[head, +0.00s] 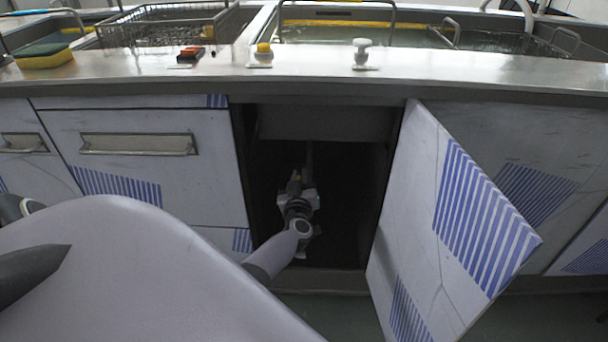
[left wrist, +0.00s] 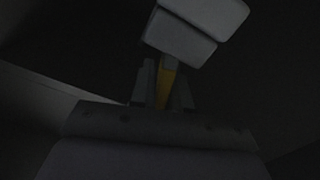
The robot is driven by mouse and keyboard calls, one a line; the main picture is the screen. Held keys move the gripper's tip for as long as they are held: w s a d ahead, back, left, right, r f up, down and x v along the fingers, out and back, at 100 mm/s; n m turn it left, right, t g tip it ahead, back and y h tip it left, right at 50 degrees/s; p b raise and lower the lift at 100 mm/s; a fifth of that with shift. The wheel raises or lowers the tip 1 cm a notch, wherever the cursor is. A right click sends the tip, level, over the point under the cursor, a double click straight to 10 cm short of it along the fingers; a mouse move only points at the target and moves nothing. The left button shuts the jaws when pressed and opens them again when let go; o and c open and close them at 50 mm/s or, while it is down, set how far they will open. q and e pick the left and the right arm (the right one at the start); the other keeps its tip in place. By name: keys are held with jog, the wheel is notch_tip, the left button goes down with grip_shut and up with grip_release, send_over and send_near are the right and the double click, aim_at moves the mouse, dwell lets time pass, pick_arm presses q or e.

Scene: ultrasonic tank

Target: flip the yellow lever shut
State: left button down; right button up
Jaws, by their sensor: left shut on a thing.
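My left gripper (head: 297,183) reaches into the dark open cabinet under the counter. In the left wrist view, the two dark fingers of the left gripper (left wrist: 166,95) are shut on the yellow lever (left wrist: 165,86), which shows as a narrow yellow strip between them. A pale grey block-like part lies just past the fingertips there. In the head view only a small bit of yellow shows at the gripper, and the pipe or valve behind it is mostly hidden in shadow. My right gripper is in neither view.
The cabinet door (head: 425,220) stands open on the right of the opening. A closed drawer front (head: 150,165) is on the left. Above, the steel counter (head: 480,72) carries a yellow-topped knob (head: 263,54), a white knob (head: 361,52), a red-and-black item (head: 190,54) and a sponge (head: 43,58).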

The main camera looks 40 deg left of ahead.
pick_arm(q)
jog(key=shift+s+f+n, duration=0.15)
jog(key=shift+f+n, duration=0.05)
jog(key=shift+n, duration=0.1)
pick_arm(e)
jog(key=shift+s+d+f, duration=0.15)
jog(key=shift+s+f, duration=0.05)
pick_arm(q)
jog(key=c, duration=1.2)
grip_release()
jog(key=shift+a, duration=0.1)
jog(key=shift+r, duration=0.1)
jog(key=shift+p+v, duration=1.5)
jog(key=shift+v, duration=2.1)
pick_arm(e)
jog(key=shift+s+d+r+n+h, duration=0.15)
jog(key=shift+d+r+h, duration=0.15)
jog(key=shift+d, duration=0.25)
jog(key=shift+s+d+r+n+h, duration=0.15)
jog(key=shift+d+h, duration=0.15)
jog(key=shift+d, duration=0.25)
